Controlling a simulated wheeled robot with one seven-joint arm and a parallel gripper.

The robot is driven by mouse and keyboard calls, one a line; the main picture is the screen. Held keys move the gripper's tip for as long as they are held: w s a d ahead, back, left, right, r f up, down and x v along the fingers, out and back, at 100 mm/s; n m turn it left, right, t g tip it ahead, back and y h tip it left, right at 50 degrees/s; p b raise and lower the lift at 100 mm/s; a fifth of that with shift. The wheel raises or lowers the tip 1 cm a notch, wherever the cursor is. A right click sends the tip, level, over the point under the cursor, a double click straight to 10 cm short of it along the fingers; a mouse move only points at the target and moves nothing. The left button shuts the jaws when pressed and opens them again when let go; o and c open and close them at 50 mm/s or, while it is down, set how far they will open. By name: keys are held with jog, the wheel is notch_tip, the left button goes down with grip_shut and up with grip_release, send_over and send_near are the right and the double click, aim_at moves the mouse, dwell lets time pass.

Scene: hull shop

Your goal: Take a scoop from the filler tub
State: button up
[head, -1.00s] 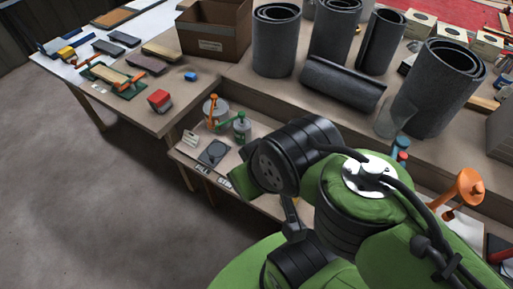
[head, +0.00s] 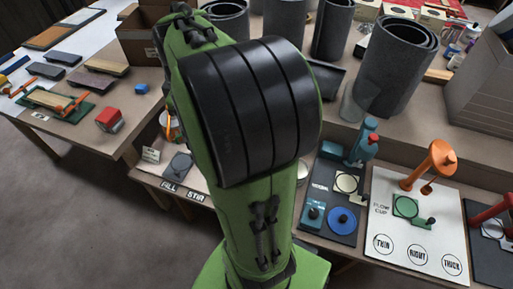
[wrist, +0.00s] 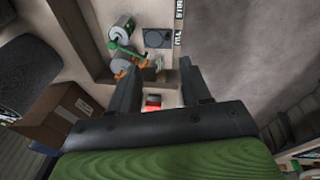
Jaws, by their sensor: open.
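In the wrist view, two grey tins stand side by side on a low shelf: one tin with a green tool (wrist: 123,28) at its rim and one tin with an orange tool (wrist: 122,66). I cannot tell which of them is the filler tub. My gripper (wrist: 158,68) is open and empty, its two dark fingers wide apart above the shelf area. The finger on the left overlaps the edge of the view of the orange-tool tin; I see no contact. In the head view my raised arm hides the gripper and most of the tins; a bit of orange tool (head: 169,128) shows beside it.
A dark square pad (head: 178,165) lies on the low shelf above labels reading FILL and STIR. A red block (head: 109,119) and a cardboard box (wrist: 62,112) are nearby. A flow-cup board (head: 418,222) is at right. Grey rolls (head: 397,65) stand behind. Floor at left is clear.

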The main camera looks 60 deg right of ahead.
jog(key=s+d+f+n+g+y+b, duration=0.15)
jog(key=s+d+f, duration=0.25)
jog(key=d+f, duration=0.65)
jog(key=s+d+f+n+g+b, duration=0.15)
jog(key=s+d+f, duration=0.25)
jog(key=d+f, duration=0.65)
jog(key=shift+n, duration=0.3)
jog(key=f+b, duration=0.1)
jog(key=f, duration=0.1)
jog(key=d+f+b, duration=0.1)
jog(key=f, duration=0.2)
jog(key=d+f+b, duration=0.1)
jog(key=f, duration=0.1)
jog(key=shift+s+d+f+b, duration=0.1)
jog(key=shift+s+f+b, duration=0.05)
jog(key=shift+f+b, duration=0.15)
notch_tip(320, 180, down, 6)
jog(key=shift+b, duration=1.25)
jog(key=shift+r, duration=0.1)
jog(key=shift+c, duration=0.5)
grip_shut()
